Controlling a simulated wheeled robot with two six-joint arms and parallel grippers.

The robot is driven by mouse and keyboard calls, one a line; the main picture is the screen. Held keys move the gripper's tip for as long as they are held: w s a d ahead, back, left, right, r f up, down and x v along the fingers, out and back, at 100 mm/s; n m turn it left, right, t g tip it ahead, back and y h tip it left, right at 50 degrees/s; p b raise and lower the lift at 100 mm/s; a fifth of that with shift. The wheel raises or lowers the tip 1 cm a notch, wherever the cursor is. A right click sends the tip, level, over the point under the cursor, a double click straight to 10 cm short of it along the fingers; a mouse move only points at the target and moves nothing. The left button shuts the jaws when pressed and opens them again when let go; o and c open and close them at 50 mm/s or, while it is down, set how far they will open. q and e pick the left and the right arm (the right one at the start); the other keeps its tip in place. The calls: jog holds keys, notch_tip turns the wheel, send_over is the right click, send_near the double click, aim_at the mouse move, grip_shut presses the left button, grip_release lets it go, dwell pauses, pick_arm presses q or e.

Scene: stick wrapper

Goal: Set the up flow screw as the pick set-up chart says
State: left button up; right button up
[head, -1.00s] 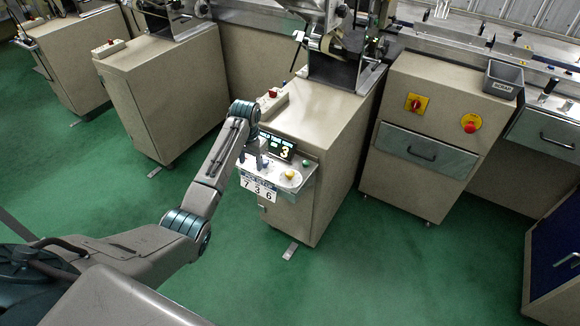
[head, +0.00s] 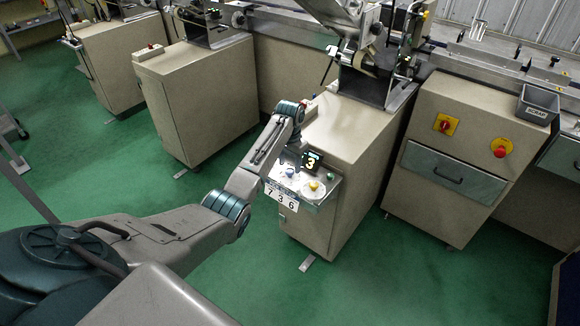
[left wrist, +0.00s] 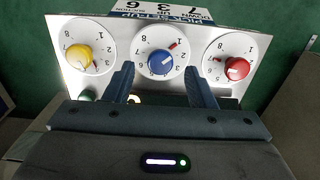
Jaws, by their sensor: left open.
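The blue knob (left wrist: 162,63) is the middle of three dials on a white panel, which appears upside down in the left wrist view. Its red mark points to the upper right, between the 8 and the 2. The pick set-up chart (left wrist: 160,14) reads down 7, up 3, suction 6, with up 3 beside the blue dial. My left gripper (left wrist: 160,71) is open, its fingers on either side of the blue knob's lower part; contact cannot be told. In the head view the blue knob (head: 290,172) shows just below the gripper. My right gripper is out of view.
The yellow knob (left wrist: 78,55) and the red knob (left wrist: 236,68) flank the blue one. A beige cabinet (head: 340,150) carries the panel. Open green floor (head: 230,280) lies in front.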

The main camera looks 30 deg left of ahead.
aim_at(290, 173)
pick_arm(q)
jog(key=shift+f, duration=1.2)
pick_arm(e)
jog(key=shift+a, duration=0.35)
pick_arm(q)
jog(key=c, duration=1)
jog(key=shift+o, duration=0.2)
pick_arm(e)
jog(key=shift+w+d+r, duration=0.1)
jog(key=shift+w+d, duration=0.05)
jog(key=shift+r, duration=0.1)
